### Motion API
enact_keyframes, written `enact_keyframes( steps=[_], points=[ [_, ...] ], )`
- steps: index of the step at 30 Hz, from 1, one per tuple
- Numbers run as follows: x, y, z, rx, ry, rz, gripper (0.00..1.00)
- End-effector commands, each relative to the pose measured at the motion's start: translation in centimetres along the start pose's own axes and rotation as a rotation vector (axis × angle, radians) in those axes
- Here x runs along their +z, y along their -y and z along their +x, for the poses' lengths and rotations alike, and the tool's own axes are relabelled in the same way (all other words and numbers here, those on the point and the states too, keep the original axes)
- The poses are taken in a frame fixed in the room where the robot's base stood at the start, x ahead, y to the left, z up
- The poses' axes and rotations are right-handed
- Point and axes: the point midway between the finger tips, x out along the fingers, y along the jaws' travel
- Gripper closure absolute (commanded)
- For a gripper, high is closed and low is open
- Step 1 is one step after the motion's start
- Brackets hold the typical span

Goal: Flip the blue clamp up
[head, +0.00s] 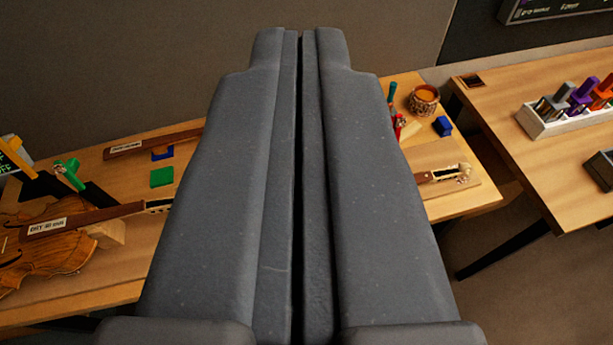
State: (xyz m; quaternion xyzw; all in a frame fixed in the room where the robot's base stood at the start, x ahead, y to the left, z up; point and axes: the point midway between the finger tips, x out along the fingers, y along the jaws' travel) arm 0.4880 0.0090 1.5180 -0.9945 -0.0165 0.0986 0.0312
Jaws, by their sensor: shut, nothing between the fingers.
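My gripper (299,45) fills the middle of the head view, its two grey fingers pressed together with only a thin dark line between them and nothing held. It hides the middle of the workbench (120,280). I cannot make out a blue clamp for certain. A small blue piece (162,155) lies at the back left of the bench, behind a green block (161,177). A blue block (442,126) sits on the right part of the bench. Both are apart from my gripper in the picture.
A violin (50,255) with a tagged neck lies at left, near a green clamp-like piece (68,172) and a yellow-orange one (15,153). A round pot (424,98) stands at back right. A second table (545,165) holds a white rack (565,122). A gap separates the tables.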

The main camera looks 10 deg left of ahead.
Motion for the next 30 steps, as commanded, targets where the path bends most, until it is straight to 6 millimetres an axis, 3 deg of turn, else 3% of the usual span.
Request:
enact_keyframes(
  steps=[9,17,23,30],
  points=[
    [5.4,3.3,8.4,-0.168,-0.113,0.358,1.0],
    [10.9,4.4,14.6,-0.223,-0.201,0.706,1.0],
    [16.7,4.1,18.9,-0.202,-0.261,0.961,1.0],
    [25.8,2.9,23.0,-0.107,-0.334,1.223,1.0]
  ],
)
